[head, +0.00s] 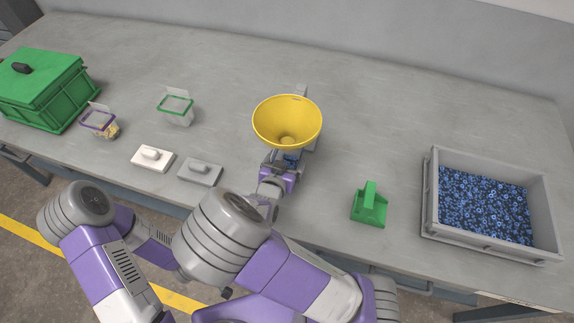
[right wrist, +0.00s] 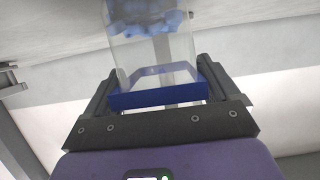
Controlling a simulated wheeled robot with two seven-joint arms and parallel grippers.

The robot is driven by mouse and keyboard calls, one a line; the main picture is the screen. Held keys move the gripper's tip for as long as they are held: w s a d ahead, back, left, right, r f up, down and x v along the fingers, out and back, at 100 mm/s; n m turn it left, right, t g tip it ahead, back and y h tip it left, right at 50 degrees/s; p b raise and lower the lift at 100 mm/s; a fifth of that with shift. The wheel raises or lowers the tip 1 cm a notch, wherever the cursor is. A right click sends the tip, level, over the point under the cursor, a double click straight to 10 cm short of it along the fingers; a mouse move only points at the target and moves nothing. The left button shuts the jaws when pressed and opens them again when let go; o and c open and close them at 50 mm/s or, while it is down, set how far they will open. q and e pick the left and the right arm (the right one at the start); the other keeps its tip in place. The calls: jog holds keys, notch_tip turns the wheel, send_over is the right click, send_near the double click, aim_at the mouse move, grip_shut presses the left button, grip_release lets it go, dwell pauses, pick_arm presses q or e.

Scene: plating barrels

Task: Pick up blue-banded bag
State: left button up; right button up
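The blue-banded bag (right wrist: 152,60) is clear, with blue pieces gathered at its far end and a stiff blue band (right wrist: 155,98) at its near end. In the right wrist view my right gripper (right wrist: 155,85) has a finger against each side of the band and is shut on it. In the head view the right gripper (head: 281,167) is just in front of and below the yellow funnel (head: 287,122). Only a little of the bag (head: 291,158) shows there, between gripper and funnel. My left gripper is not in view; only part of that arm shows.
A green-banded bag (head: 176,107) and a purple-banded bag (head: 98,121) stand left, near a green lidded crate (head: 45,92). A white block (head: 153,158) and grey block (head: 200,171) lie near the front edge.

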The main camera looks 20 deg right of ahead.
jog(key=c, duration=0.9)
jog(key=shift+o, duration=0.2)
jog(key=shift+r, duration=0.1)
